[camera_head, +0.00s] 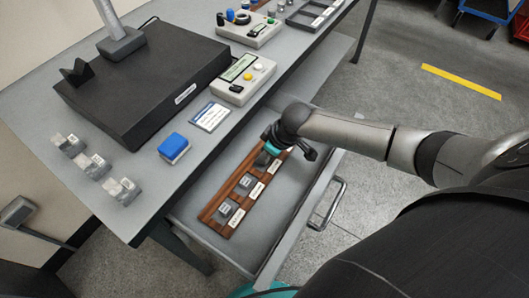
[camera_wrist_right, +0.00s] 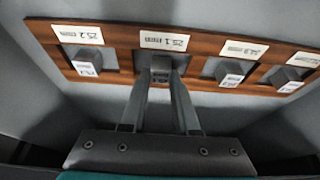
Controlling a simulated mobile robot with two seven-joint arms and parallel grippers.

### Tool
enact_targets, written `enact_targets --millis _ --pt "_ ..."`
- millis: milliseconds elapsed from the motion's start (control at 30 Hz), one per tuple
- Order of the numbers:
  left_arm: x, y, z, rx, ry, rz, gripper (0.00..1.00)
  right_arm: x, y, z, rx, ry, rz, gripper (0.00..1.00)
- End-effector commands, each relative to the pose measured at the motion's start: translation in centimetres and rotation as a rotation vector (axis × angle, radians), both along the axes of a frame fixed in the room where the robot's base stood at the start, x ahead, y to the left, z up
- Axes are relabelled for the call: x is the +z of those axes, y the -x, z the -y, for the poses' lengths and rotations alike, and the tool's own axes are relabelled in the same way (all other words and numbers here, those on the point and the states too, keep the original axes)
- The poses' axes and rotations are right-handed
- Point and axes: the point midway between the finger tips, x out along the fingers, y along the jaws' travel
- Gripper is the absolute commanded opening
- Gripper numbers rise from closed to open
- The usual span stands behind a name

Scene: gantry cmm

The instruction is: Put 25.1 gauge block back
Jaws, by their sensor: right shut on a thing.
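The wooden gauge block rack (camera_head: 211,207) lies in the open drawer, and it also spans the top of the right wrist view (camera_wrist_right: 205,45). My right gripper (camera_head: 268,156) is over the far part of the rack. In the right wrist view its fingers (camera_wrist_right: 161,84) are shut on a small dark grey gauge block (camera_wrist_right: 160,65). The block is at the compartment by the 25.1 label (camera_wrist_right: 164,41); I cannot tell whether it rests on the bottom. Neighbouring compartments hold grey blocks, one by the 25.2 label (camera_wrist_right: 88,60). My left gripper is not in view.
The drawer front with its handle (camera_head: 327,205) is right of the rack. On the grey table (camera_head: 120,165) stand a black instrument base (camera_head: 140,90), a blue block (camera_head: 173,147), a card (camera_head: 211,116), control boxes (camera_head: 245,80) and several metal pieces (camera_head: 93,165). The drawer floor beside the rack is clear.

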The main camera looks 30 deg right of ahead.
Motion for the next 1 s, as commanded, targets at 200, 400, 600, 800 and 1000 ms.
enact_targets --millis 200,400,600,800,1000 --pt "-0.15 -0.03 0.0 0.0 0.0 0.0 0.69 -0.28 -0.01 -0.03 0.0 -0.001 0.001 0.0" --pt "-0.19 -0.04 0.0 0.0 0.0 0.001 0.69 -0.4 -0.02 -0.02 0.001 0.0 0.001 0.35" --pt "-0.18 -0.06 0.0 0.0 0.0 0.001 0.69 -0.4 0.0 -0.01 0.0 0.0 0.0 0.57" --pt "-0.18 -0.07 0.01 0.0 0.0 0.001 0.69 -0.4 0.01 0.0 0.0 0.0 0.0 0.64" --pt "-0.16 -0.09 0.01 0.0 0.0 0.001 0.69 -0.42 0.04 0.01 0.0 0.001 -0.001 0.81"
